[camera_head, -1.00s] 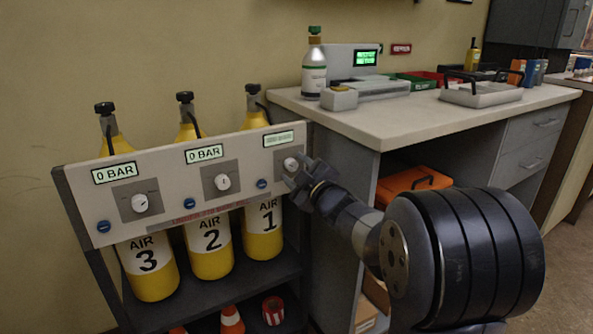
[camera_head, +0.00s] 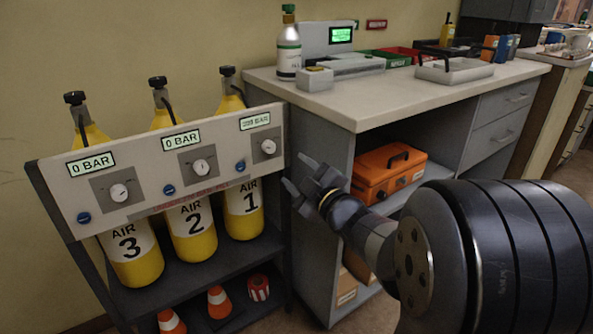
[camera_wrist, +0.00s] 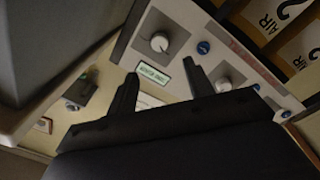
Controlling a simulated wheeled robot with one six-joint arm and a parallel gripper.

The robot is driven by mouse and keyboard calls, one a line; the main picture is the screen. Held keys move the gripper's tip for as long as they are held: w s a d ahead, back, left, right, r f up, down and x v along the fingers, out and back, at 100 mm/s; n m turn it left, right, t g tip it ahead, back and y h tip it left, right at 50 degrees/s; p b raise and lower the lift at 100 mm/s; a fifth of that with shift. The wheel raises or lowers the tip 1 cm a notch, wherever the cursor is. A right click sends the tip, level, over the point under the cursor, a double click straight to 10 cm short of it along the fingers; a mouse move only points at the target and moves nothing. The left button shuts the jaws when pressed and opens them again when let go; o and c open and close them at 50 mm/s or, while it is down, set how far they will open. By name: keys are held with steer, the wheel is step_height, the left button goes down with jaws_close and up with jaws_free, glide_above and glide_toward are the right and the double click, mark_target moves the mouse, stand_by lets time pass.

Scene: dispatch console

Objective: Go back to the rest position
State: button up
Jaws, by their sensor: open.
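My gripper (camera_head: 298,175) is open and empty in the head view, with its fingers just right of the air panel and apart from it. In the wrist view my gripper (camera_wrist: 163,82) shows two spread dark fingers with nothing between them. The panel (camera_head: 150,198) carries several knobs and lit displays. The display over AIR 1 (camera_head: 255,121) seems to show a number of BAR, small and hard to read. The displays over AIR 2 (camera_head: 181,139) and AIR 3 (camera_head: 91,164) read 0 BAR. The AIR 1 knob (camera_head: 268,146) is clear of my fingers.
A desk (camera_head: 400,95) stands to the right with a bottle (camera_head: 289,50) and a grey tray (camera_head: 455,71) on it. An orange case (camera_head: 375,180) sits on the shelf below, behind my arm. Cones (camera_head: 219,302) stand on the rack's lower shelf.

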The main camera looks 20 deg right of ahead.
mark_target(271, 149)
steer(key=shift+w, duration=0.1)
steer(key=b+x, duration=0.2)
steer(key=x, duration=0.7)
steer(key=shift+w+a+f, duration=0.1)
steer(key=shift+w, duration=0.25)
steer(key=shift+w+a+b, duration=0.2)
steer(key=shift+w+b, duration=0.15)
steer(key=shift+w, duration=0.15)
steer(key=shift+s, duration=0.1)
